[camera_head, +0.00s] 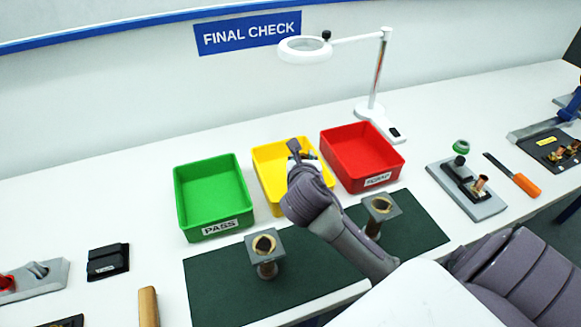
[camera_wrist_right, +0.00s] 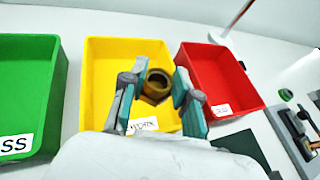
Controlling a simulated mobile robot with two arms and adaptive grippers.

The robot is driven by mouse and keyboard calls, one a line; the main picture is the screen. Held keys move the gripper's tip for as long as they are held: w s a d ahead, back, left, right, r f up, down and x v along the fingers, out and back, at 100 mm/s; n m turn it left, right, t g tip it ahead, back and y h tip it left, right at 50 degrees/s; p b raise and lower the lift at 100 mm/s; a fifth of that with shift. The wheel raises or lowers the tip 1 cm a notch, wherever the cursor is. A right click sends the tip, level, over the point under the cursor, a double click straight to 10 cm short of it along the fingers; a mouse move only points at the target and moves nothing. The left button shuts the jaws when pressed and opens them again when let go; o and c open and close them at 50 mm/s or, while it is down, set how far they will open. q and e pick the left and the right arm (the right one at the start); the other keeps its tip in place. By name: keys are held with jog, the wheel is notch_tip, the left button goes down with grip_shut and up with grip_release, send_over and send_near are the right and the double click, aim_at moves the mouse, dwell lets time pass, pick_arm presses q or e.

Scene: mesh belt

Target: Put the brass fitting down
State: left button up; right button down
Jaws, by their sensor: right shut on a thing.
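The brass fitting (camera_wrist_right: 157,85) is a short, hollow, brownish-gold piece held between the fingers of my right gripper (camera_wrist_right: 156,92) in the right wrist view. The gripper is shut on it, over the yellow bin (camera_wrist_right: 97,70). In the head view my right gripper (camera_head: 299,150) is above the yellow bin (camera_head: 266,183), and its wrist hides part of that bin and the fitting. The fitting's height above the bin floor is hard to tell. The visible part of the yellow bin's floor is bare. My left gripper is not in view.
A green PASS bin (camera_head: 246,206) stands left of the yellow bin, and a red bin (camera_head: 328,150) right. Two square-topped stands (camera_head: 252,258) (camera_head: 393,208) with brass-coloured rings are on the dark green mat (camera_head: 215,295). A magnifier lamp (camera_head: 376,90) stands behind the red bin.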

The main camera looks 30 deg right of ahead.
jog(key=w+f, duration=0.3)
jog(key=w+d+f, duration=0.1)
jog(key=w+f, duration=0.3)
jog(key=w+d+f+p, duration=0.1)
jog(key=w+f, duration=0.2)
jog(key=w, duration=0.1)
jog(key=shift+d+f, duration=0.1)
jog(key=shift+f, duration=0.05)
jog(key=shift+w+f, duration=0.1)
jog(key=shift+f, duration=0.1)
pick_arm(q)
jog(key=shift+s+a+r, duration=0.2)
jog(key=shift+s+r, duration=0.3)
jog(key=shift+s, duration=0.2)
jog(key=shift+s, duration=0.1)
pick_arm(e)
jog(key=shift+f, duration=0.15)
jog(key=shift+f, duration=0.5)
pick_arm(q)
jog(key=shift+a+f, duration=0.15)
pick_arm(e)
jog(key=c, duration=0.7)
grip_release()
